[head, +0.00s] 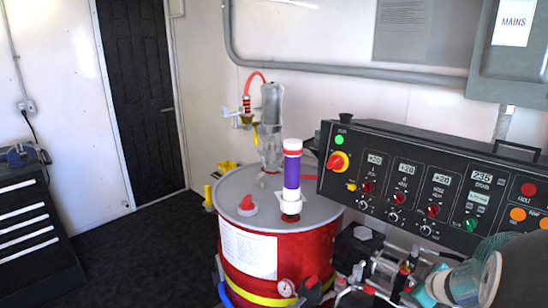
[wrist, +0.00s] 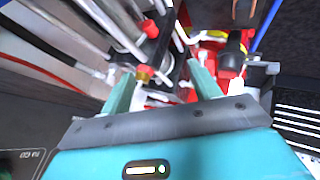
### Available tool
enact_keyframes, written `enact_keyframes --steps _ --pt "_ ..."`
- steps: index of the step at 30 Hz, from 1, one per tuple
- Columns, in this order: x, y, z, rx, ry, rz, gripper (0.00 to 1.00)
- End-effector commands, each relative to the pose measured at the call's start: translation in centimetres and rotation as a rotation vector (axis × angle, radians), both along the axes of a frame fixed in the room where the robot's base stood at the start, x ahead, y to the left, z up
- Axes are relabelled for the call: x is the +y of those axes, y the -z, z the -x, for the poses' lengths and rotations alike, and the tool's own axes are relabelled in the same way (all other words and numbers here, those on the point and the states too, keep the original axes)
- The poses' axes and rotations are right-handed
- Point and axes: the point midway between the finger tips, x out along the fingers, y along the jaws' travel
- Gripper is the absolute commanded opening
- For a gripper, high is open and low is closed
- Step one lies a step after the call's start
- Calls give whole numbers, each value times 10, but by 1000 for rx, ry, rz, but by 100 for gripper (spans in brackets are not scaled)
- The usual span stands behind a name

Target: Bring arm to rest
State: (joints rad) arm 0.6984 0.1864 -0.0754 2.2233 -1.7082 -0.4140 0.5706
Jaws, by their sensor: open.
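My gripper (wrist: 162,72) shows in the wrist view with its two pale green fingers spread apart. No object is held between them. Behind the fingers are metal pipes, a black block with a red-and-brass fitting (wrist: 144,75), and red and yellow parts. The gap between the fingers and these parts is hard to judge. In the head view, part of my arm (head: 465,284), teal and white, is at the lower right in front of the control panel. The fingertips cannot be made out clearly there.
A red drum (head: 300,258) with a grey lid stands at the centre, carrying a purple-banded column (head: 291,178). The black control panel (head: 440,185) is at right. Pipes and valves (head: 395,275) crowd the lower right. Dark floor (head: 150,240) is clear at left, beside a black drawer cabinet (head: 35,225).

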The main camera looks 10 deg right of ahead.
Motion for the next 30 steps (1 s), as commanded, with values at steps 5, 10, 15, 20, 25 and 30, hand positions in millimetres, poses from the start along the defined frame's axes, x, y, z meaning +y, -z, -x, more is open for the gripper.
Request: enact_keyframes --steps 5,10,15,20,25,30 --pt "30 -81 -18 -124 180 109 62" --pt "74 -134 1 -166 360 98 62" --pt "137 -155 42 -122 481 -22 62" --pt "211 -154 93 1 502 -198 62" --pt "281 -148 143 152 437 -365 62" --pt "295 -147 154 188 415 -399 62"
